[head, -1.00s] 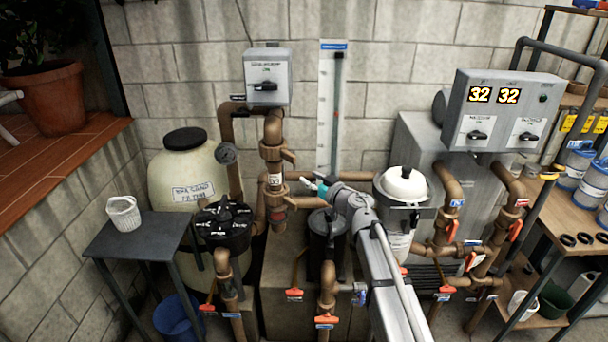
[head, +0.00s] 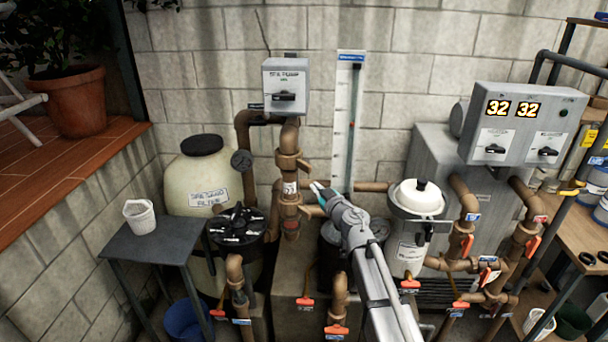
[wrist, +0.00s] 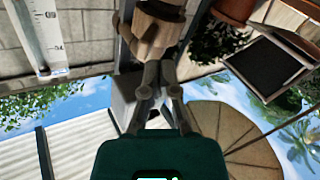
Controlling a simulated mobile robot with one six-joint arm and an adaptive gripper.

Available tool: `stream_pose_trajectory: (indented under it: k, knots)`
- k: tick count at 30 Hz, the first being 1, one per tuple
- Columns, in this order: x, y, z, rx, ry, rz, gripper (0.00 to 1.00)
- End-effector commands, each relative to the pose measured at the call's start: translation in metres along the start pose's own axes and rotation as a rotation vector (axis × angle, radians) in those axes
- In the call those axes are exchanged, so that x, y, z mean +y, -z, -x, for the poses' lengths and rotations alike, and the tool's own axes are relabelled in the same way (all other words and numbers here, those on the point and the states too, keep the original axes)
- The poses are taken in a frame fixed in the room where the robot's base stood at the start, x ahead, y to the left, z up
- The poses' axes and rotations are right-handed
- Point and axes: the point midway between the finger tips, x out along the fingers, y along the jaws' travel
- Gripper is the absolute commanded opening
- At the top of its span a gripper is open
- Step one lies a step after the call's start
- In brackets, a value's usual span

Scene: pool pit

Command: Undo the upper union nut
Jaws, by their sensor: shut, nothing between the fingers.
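The upper union nut (head: 289,161) is a brown ring with side lugs on the vertical brown pipe below the grey spa pump switch box. A lower brown union nut (head: 291,206) sits further down the same pipe, with a white label between them. My gripper (head: 315,188) is just right of this pipe in the head view, at a height between the two nuts. In the wrist view my gripper (wrist: 157,68) has its fingers together and empty, pointing at a brown pipe fitting (wrist: 152,38). I cannot tell whether they touch it, or which nut it is.
A sand filter tank (head: 196,178) stands left of the pipe, with a black-lidded unit (head: 238,226) before it. The white-lidded canister (head: 418,200) is to the right. A small table (head: 150,246) with a white basket (head: 139,216) is at the left.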

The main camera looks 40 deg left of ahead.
Motion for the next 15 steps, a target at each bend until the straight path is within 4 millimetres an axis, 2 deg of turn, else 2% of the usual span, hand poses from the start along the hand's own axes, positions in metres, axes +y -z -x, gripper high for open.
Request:
stream_pose_trajectory:
  k: [1,7,15]
  knots:
    - [-0.009,0.006,-0.001,-0.010,-0.026,0.064,0.00]
    - [-0.030,0.018,-0.005,-0.081,-0.145,0.345,0.00]
    - [-0.059,0.034,0.001,-0.230,-0.272,0.720,0.00]
